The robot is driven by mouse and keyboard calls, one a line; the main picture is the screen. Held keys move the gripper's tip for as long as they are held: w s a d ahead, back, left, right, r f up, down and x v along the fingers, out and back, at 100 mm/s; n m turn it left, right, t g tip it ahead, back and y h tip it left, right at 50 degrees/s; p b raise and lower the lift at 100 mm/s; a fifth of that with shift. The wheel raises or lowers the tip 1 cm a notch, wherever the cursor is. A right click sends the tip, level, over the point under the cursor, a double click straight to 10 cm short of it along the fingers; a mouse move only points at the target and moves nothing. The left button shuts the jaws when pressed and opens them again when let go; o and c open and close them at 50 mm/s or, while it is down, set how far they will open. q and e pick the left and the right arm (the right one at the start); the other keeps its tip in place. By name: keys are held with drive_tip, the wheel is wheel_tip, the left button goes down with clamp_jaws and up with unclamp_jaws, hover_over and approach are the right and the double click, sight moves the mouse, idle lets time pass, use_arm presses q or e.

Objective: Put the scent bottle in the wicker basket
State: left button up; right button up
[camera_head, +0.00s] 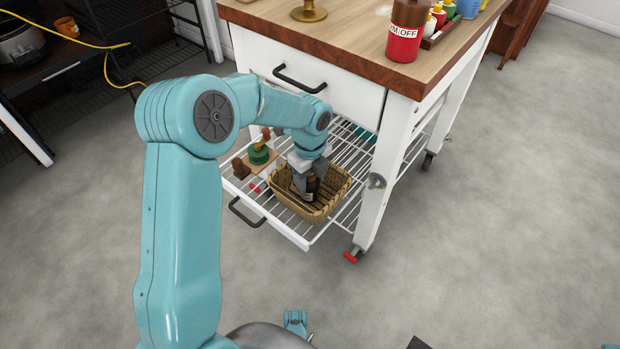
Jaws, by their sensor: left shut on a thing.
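The wicker basket (335,199) stands on the pulled-out wire shelf of the wheeled wooden-top cart. My left arm comes in from the left, and my left gripper (306,190) points down inside the basket's opening. It is shut on a small dark bottle, the scent bottle (311,184), which shows partly between and beside the fingers. The bottle is within the basket's rim; whether it touches the basket floor I cannot tell.
The wire shelf (284,222) also holds a green-and-wood item (259,154) and a brown piece (240,168) left of the basket. A cart leg (384,165) stands close right of the basket. The cart top (355,32) overhangs behind.

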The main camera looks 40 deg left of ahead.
use_arm(q)
drive_tip(key=shift+f, duration=0.2)
drive_tip(key=o, duration=1.1)
drive_tip(key=shift+o, duration=0.2)
wheel_tip(320, 180, up, 12)
drive_tip(key=p, duration=0.4)
drive_tip(key=shift+r+p, duration=0.25)
drive_tip(key=shift+p, duration=0.05)
drive_tip(key=shift+s+f, duration=0.1)
